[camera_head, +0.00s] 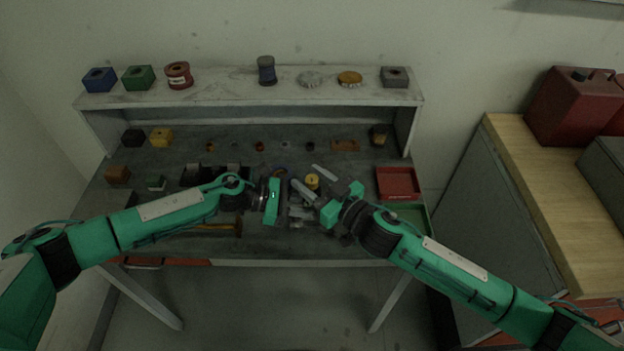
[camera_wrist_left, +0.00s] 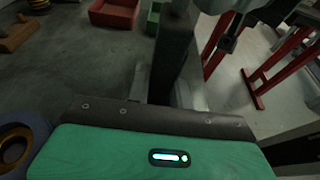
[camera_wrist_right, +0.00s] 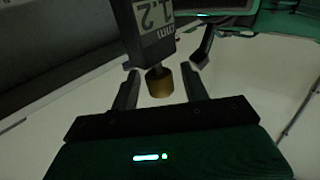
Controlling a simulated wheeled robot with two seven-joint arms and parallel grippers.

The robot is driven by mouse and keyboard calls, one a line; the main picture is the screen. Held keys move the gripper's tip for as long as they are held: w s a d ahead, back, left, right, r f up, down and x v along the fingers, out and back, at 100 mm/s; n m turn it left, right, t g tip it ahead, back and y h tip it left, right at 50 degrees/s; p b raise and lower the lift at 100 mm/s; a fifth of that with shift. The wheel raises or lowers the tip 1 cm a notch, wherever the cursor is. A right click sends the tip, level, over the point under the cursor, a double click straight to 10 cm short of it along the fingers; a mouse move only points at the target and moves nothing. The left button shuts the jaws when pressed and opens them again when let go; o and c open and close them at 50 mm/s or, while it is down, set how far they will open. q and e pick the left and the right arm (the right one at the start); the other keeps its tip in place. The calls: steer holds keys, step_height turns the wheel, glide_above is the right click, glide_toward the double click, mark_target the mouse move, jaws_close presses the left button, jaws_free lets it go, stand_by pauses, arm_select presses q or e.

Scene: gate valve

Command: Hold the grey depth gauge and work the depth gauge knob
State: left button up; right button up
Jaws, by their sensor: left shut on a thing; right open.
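The grey depth gauge shows in the right wrist view (camera_wrist_right: 148,32) as a dark grey body with a display reading 1.2 mm. In the left wrist view a dark upright bar of it (camera_wrist_left: 175,55) stands between the fingers of my left gripper (camera_wrist_left: 168,95), which is shut on it. The brass depth gauge knob (camera_wrist_right: 159,82) projects from the gauge's end. My right gripper (camera_wrist_right: 160,74) is open, with its fingers on either side of the knob and visible gaps to it. In the head view both grippers meet above the bench middle, and the gauge is hard to make out there.
The workbench (camera_head: 270,240) carries a red tray (camera_head: 397,180) and a green tray (camera_head: 412,212) on the right. A hammer (camera_head: 215,229) lies near the front edge. A yellow round item (camera_head: 312,181) is close behind the grippers. A raised shelf (camera_head: 220,97) with several small parts stands at the back.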

steer(key=c, duration=1)
steer(key=shift+o, duration=0.2)
steer(key=shift+n+g+y, duration=0.3)
steer(key=shift+g, duration=0.1)
steer(key=n+g+y, duration=0.3)
steer(key=n+g, duration=0.1)
steer(key=g, duration=0.1)
steer(key=n+g, duration=0.2)
steer(key=g, duration=0.1)
steer(key=n+g+y, duration=0.1)
steer(key=n+g, duration=0.1)
steer(key=g, duration=0.1)
steer(key=shift+w+y, duration=0.1)
steer(key=shift+y, duration=0.2)
steer(key=n+g, duration=0.2)
steer(key=g, duration=0.2)
steer(key=n+g+h, duration=0.1)
steer(key=n+g, duration=0.2)
steer(key=g, duration=0.1)
steer(key=shift+a+g+h, duration=0.1)
steer(key=shift+g+h, duration=0.2)
steer(key=shift+n+g+h, duration=1.7)
steer(key=shift+n+g, duration=0.4)
steer(key=shift+g, duration=0.4)
